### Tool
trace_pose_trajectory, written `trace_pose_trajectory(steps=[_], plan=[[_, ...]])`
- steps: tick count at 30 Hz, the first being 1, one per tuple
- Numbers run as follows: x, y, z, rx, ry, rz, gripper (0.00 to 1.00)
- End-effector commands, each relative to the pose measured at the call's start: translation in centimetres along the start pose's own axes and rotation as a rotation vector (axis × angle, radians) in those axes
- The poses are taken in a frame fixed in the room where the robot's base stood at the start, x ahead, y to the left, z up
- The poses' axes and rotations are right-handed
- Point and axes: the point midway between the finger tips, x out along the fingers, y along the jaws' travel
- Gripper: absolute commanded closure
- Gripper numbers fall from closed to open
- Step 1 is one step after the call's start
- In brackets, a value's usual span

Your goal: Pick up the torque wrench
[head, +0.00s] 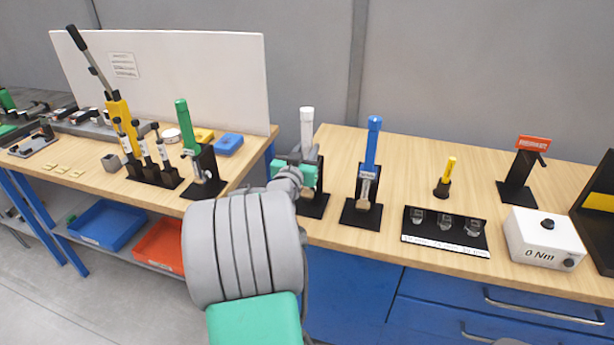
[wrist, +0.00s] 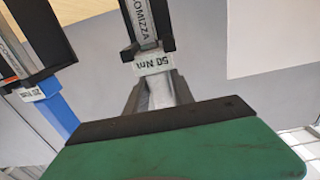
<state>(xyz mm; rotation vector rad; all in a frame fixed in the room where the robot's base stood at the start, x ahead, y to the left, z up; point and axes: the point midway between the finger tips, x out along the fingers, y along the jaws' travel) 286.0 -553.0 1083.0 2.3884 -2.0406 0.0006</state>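Three upright wrenches stand in black holders: one with a green handle (head: 183,122), one with a white handle (head: 307,128) and one with a blue handle (head: 372,145). My gripper (head: 308,172) is at the white-handled wrench, level with the part below its handle; its arm hides much of that holder. In the wrist view, the wrench's grey shaft (wrist: 158,93) with an upside-down label, apparently 50 Nm, runs behind a green finger (wrist: 180,150) with a dark edge. Whether the fingers touch the shaft is hidden. The blue wrench (wrist: 62,112) also shows at left there.
A small yellow-handled tool (head: 450,168), a black tray with glassy pieces (head: 445,228), a white box reading 0 Nm (head: 545,240) and a red-topped black stand (head: 520,165) are on the right bench. The left bench has several tools and a white panel (head: 180,80).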

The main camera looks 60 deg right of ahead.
Motion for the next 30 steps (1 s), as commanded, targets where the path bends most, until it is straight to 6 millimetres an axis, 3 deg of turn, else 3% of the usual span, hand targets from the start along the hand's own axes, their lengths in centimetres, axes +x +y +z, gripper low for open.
trace_pose_trajectory(steps=[10,30], plan=[[-0.02,0.0,0.0,0.0,0.0,0.0,1.0],[-0.02,0.0,0.02,0.0,-0.001,0.0,1.0]])
